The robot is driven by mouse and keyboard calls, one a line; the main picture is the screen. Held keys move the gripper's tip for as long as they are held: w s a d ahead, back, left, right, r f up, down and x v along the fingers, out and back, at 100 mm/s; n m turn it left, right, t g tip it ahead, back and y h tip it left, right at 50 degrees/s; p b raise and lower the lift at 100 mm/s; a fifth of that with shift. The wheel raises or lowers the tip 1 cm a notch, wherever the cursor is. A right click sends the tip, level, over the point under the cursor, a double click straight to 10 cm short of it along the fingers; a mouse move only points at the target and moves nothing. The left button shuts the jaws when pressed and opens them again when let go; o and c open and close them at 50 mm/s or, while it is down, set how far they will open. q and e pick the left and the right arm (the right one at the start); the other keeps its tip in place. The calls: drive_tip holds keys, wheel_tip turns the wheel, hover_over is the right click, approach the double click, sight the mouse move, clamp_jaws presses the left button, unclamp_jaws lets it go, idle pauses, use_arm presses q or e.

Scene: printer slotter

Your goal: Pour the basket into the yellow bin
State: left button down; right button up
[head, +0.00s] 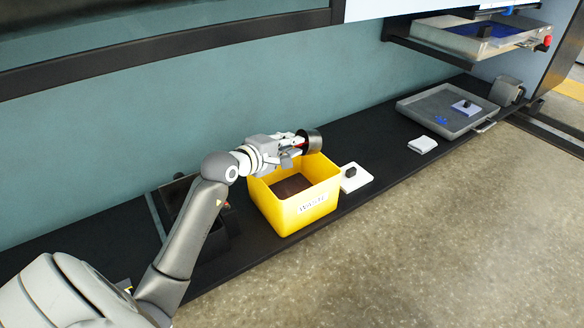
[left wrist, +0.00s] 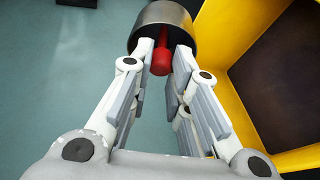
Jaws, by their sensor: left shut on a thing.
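The yellow bin (head: 315,203), labelled "WASTE", stands on the black shelf, with a dark brown bottom or content inside. Its yellow wall and dark inside also show at the right of the left wrist view (left wrist: 220,32). My left gripper (head: 300,142) is above the bin's back edge. It is shut on the red handle (left wrist: 161,58) of a small dark cylindrical basket (head: 312,142). My right gripper is not in view.
A white block with a black knob (head: 352,174) lies right of the bin. Further right are a white pad (head: 422,145) and a grey tray (head: 420,112) holding blue items. A dark open box (head: 205,240) stands left of the bin. A teal wall (head: 100,130) rises behind.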

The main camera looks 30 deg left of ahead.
use_arm(q)
drive_tip(key=t+b, duration=0.1)
drive_tip(key=b, duration=0.1)
drive_tip(key=s+t+b, duration=0.1)
drive_tip(key=b, duration=0.2)
drive_tip(key=shift+s+a+f+n+h, duration=0.2)
drive_tip(key=shift+a+f+n+h, duration=0.1)
drive_tip(key=shift+a+f+n, duration=0.1)
idle(0.9)
drive_tip(key=shift+s+f+t, duration=0.1)
drive_tip(key=shift+s+t, duration=0.05)
drive_tip(key=shift+t, duration=0.25)
idle(0.3)
